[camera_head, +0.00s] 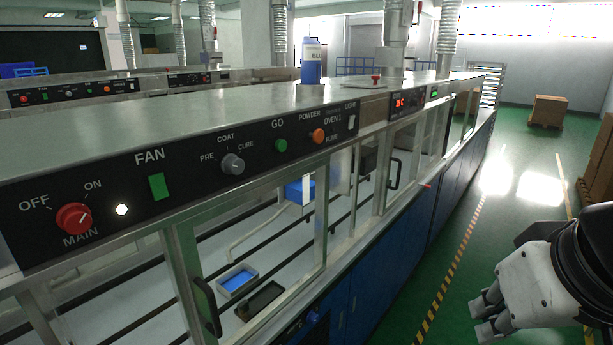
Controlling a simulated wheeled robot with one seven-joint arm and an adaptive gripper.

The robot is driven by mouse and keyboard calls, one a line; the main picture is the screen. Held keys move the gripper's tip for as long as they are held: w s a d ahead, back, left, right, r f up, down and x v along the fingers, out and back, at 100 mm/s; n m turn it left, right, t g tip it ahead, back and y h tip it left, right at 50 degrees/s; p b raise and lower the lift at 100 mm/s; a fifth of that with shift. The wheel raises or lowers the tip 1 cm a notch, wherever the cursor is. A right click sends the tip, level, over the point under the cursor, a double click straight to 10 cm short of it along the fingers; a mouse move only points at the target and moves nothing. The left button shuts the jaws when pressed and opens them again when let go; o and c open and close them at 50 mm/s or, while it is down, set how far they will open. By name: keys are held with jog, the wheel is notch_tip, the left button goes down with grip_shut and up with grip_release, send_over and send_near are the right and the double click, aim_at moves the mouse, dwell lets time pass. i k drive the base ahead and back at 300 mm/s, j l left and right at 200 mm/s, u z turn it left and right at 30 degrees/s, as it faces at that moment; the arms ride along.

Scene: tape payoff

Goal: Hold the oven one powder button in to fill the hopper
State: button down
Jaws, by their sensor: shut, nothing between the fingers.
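The oven one powder button (318,136) is a round orange button at the right of the black control panel, under the word POWDER. The hopper is hard to identify; a blue and white container (311,62) stands on the oven top behind the panel and may be it. My gripper (482,318) is at the lower right, over the green floor. It is shut and empty, well to the right of and apart from the button.
The panel also bears a red main knob (74,218), a green fan switch (158,186), a grey coat knob (233,164) and a green go button (280,145). Glass doors with black handles (206,306) lie below. The aisle floor (500,215) is clear; cartons (547,111) stand beyond.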

aim_at(317, 136)
jog(key=i+l+u, duration=0.1)
jog(key=u, duration=0.25)
jog(key=i+l+u, duration=0.15)
jog(key=u, duration=0.2)
jog(key=i+l+u, duration=0.15)
jog(key=u, duration=0.25)
